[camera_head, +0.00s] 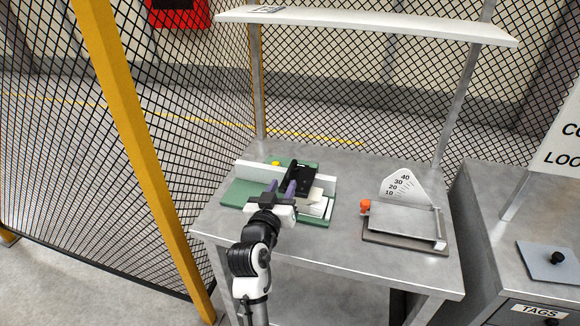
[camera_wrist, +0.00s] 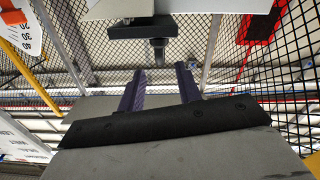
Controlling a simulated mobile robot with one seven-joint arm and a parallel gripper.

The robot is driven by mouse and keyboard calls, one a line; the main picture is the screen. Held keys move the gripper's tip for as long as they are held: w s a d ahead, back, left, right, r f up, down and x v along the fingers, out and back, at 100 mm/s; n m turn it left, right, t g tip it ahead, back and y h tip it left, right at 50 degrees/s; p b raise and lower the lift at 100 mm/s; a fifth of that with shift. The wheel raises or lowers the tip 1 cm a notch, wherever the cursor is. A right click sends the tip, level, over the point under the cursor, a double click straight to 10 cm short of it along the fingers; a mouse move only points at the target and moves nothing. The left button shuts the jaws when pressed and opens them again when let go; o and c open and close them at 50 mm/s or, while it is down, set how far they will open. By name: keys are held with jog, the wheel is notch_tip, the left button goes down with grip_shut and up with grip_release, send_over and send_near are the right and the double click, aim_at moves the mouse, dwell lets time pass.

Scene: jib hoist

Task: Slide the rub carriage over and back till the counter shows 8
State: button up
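The green rub tester (camera_head: 240,194) sits at the left of the metal table, with a long pale rail along its back. Its dark carriage (camera_head: 305,180) is at the right half of the base, with pale pieces (camera_head: 318,206) in front of it. My gripper (camera_head: 281,186) is at the carriage, its two purple fingers spread apart. In the wrist view the fingers (camera_wrist: 160,72) are also apart, and a black knob on a stem (camera_wrist: 157,48) shows just beyond the tips, in line with the gap. Contact cannot be told. I cannot make out a counter reading.
A gauge with a fan-shaped scale (camera_head: 402,186) and an orange knob (camera_head: 365,205) stands at the table's right. A shelf (camera_head: 370,24) spans above the table. A mesh fence with a yellow post (camera_head: 133,130) is at the left. A cabinet (camera_head: 490,215) adjoins at the right.

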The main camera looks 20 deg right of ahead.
aim_at(288, 176)
jog(key=p+x, duration=0.2)
jog(key=x, duration=0.6)
jog(key=shift+c, duration=0.2)
grip_shut()
